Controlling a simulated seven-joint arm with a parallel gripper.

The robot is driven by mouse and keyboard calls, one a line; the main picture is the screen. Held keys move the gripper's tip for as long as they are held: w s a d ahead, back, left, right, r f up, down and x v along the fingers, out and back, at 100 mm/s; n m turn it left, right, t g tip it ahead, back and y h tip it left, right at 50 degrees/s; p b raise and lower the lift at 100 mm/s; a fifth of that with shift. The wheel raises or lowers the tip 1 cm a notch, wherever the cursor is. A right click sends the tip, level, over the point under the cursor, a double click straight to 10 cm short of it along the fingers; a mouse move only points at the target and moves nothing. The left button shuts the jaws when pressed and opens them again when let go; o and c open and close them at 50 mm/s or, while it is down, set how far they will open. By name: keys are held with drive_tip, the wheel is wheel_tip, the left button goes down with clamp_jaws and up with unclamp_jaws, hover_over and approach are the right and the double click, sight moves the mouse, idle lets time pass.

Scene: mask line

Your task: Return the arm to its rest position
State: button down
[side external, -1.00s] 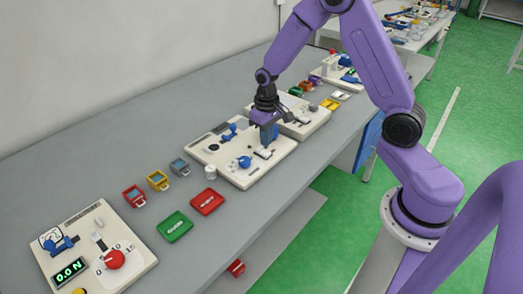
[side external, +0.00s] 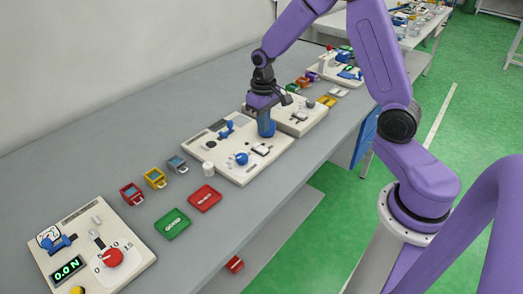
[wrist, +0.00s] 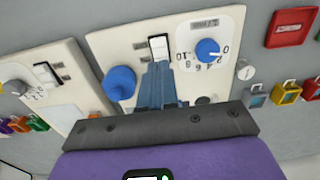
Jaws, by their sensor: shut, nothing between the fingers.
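My gripper (side external: 266,130) is at the end of the purple arm, over the right part of a cream control panel (side external: 215,165). Its blue fingers are together with nothing between them, and they point down. The wrist view shows the closed fingers (wrist: 158,72) just below a white rocker switch (wrist: 159,47) in the picture. A blue round knob (wrist: 120,82) is left of the fingers and a blue dial (wrist: 208,50) with numbers is right of them. The gap between fingertips and panel cannot be judged exactly.
A second cream panel (side external: 310,122) stands close behind. A panel with a red dial (side external: 113,257) is at the front left. Green (side external: 172,224) and red (side external: 205,198) trays and small coloured padlocks (side external: 155,179) lie between.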

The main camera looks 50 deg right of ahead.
drive_tip(key=s+a+r+n, duration=0.6)
drive_tip(key=s+a, duration=0.3)
drive_tip(key=s, duration=0.3)
drive_tip(key=s+r+n, duration=0.1)
drive_tip(key=s+n, duration=0.2)
drive_tip(key=s, duration=0.5)
drive_tip(key=s+r+n, duration=0.2)
drive_tip(key=s+n, duration=0.1)
drive_tip(key=s, duration=0.5)
drive_tip(key=shift+s+a+r+n, duration=0.15)
drive_tip(key=shift+s+r+n, duration=0.15)
drive_tip(key=shift+s, duration=0.1)
